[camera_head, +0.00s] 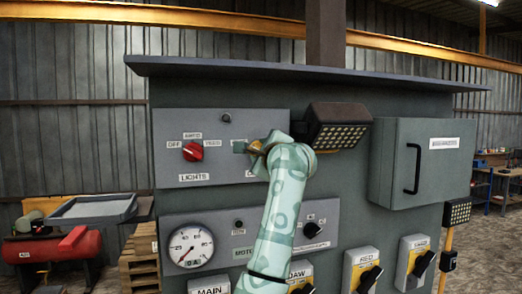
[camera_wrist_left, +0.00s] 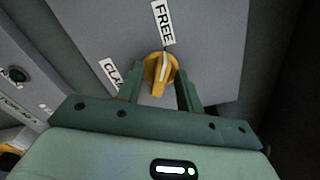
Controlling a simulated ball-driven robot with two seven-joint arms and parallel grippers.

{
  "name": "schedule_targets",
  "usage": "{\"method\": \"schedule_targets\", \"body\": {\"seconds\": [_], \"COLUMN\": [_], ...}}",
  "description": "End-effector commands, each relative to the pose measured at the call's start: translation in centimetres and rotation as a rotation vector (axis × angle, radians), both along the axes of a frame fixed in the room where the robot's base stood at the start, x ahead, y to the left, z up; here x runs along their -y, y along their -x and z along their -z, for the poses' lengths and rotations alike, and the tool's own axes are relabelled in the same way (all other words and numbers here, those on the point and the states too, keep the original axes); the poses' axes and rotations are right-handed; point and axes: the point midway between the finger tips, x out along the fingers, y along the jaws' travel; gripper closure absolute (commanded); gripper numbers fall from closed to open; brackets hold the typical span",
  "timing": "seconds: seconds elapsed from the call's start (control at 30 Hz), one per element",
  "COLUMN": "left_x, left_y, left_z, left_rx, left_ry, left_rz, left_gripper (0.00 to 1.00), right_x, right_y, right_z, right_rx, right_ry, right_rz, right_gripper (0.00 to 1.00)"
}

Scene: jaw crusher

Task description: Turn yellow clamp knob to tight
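The yellow clamp knob (camera_wrist_left: 160,72) sits on a grey panel in the left wrist view. Its raised bar, with a pale line, points up toward the FREE label (camera_wrist_left: 163,22). A partly covered label starting "CLA" (camera_wrist_left: 112,74) is to its lower left. My left gripper (camera_wrist_left: 160,84) is open, with one finger on each side of the knob and none visibly pressing on its bar. In the head view my left gripper (camera_head: 255,147) is at the right part of the lights panel, and a little yellow shows there; the knob is mostly hidden. My right gripper is not in view.
A red LIGHTS switch (camera_head: 193,152) is left of the gripper. A black lamp (camera_head: 337,127) juts out close to its right, near my wrist. A cabinet with a handle (camera_head: 422,160) is farther right. A gauge (camera_head: 190,247) and several rotary switches are below.

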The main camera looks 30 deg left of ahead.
Motion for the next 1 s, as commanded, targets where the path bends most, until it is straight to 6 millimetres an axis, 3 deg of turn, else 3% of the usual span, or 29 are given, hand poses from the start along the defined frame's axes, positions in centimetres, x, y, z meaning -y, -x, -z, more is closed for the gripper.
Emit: {"method": "schedule_targets", "body": {"seconds": [0.07, 0.2, 0.67, 1.0], "left_x": [0.02, 0.03, 0.07, 0.10], "left_y": [0.01, 0.02, 0.01, -0.03], "left_z": [0.01, 0.01, 0.03, 0.01], "left_rx": [0.000, 0.000, -0.048, -0.241], "left_ry": [0.000, 0.000, -0.040, -0.204], "left_rz": [0.000, 0.000, -0.001, 0.000], "left_gripper": [0.64, 1.00, 1.00, 1.00], "right_x": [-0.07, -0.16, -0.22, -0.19], "right_y": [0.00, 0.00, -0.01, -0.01], "right_z": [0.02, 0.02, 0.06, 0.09], "right_rx": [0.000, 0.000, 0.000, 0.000], "right_ry": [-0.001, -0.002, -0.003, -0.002], "right_rz": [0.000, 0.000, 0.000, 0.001], "right_gripper": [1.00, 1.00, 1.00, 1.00]}}
